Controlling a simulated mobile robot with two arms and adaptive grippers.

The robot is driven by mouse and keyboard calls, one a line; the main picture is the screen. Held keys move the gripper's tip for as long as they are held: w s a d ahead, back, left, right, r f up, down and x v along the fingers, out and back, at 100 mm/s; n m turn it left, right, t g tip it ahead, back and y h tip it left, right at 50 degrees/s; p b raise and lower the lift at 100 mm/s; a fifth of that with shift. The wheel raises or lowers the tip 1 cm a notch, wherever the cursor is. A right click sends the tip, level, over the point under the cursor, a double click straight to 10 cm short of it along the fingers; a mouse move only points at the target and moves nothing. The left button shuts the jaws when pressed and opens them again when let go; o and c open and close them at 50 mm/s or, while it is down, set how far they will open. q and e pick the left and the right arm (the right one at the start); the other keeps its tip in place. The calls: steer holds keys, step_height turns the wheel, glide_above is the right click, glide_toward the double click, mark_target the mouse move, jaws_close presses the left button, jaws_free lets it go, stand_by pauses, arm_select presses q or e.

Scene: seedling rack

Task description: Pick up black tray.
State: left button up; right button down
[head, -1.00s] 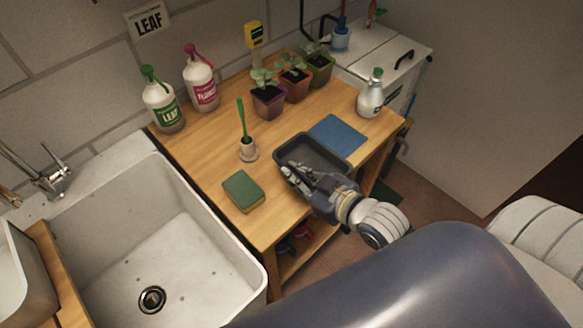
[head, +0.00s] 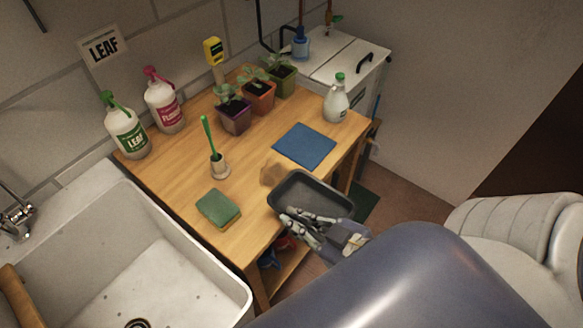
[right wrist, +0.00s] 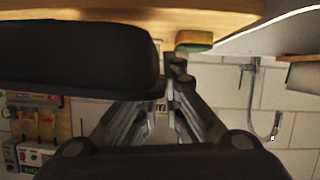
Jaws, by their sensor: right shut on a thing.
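The black tray (head: 336,207) is an empty, shallow rectangular tray with a raised rim. It is at the table's front right edge, partly out past it, and appears raised off the top. My right gripper (head: 300,222) is shut on its near left rim, with the fingers over the wall. In the right wrist view, the dark tray (right wrist: 75,55) fills the upper left, beside the fingers of my right gripper (right wrist: 168,100). My left gripper is not in view.
Potted seedlings (head: 260,97) and spray bottles (head: 163,105) line the back. The sink (head: 190,250) is at left.

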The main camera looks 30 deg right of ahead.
steer(key=shift+s+r, duration=0.1)
steer(key=shift+s, duration=0.55)
steer(key=shift+w, duration=0.1)
stand_by(0.5)
